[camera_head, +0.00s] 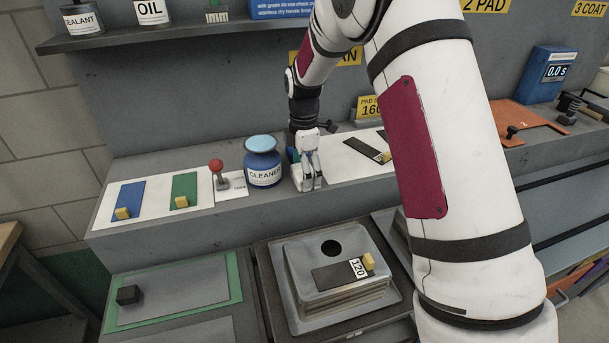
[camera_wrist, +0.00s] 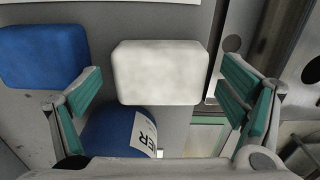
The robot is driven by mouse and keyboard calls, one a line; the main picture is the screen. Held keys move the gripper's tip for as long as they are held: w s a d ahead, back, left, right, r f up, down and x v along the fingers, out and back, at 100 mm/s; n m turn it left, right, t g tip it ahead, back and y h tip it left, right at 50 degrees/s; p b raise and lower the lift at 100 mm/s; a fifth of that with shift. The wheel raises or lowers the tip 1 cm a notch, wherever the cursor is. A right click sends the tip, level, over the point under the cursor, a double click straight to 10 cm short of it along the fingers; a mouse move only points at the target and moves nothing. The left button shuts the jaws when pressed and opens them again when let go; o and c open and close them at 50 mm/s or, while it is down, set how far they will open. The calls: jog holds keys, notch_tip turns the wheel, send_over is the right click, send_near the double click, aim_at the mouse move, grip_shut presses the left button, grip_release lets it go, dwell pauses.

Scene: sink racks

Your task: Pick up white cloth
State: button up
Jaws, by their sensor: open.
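The white cloth (camera_wrist: 160,72) is a folded block with rounded corners in the wrist view, lying between my two fingers with a gap on each side. My gripper (camera_wrist: 165,98) is open with teal pads, and nothing is held in it. In the head view my gripper (camera_head: 308,178) points down at the grey ledge, just right of the blue cleaner jar. The white cloth cannot be told apart there from my pale gripper. A blue folded block (camera_wrist: 42,55) lies left of the white cloth, beyond the left finger.
The cleaner jar (camera_head: 263,165) stands close beside my gripper; it also shows below the cloth in the wrist view (camera_wrist: 108,130). A red-knobbed lever (camera_head: 217,170) is farther left. A stack of plates (camera_head: 335,300) sits below the ledge. A shelf (camera_head: 180,33) hangs above.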

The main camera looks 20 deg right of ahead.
jog(key=shift+f, duration=0.25)
jog(key=c, duration=1.1)
jog(key=shift+r, duration=0.1)
jog(key=shift+r, duration=0.65)
notch_tip(320, 180, up, 2)
jog(key=shift+s+r+b, duration=0.1)
jog(key=shift+b, duration=0.4)
jog(key=s+d, duration=0.1)
jog(key=s, duration=0.4)
jog(key=s+d+r, duration=0.1)
jog(key=s, duration=0.4)
jog(key=s+d, duration=0.2)
jog(key=s, duration=0.3)
jog(key=shift+s+r, duration=0.15)
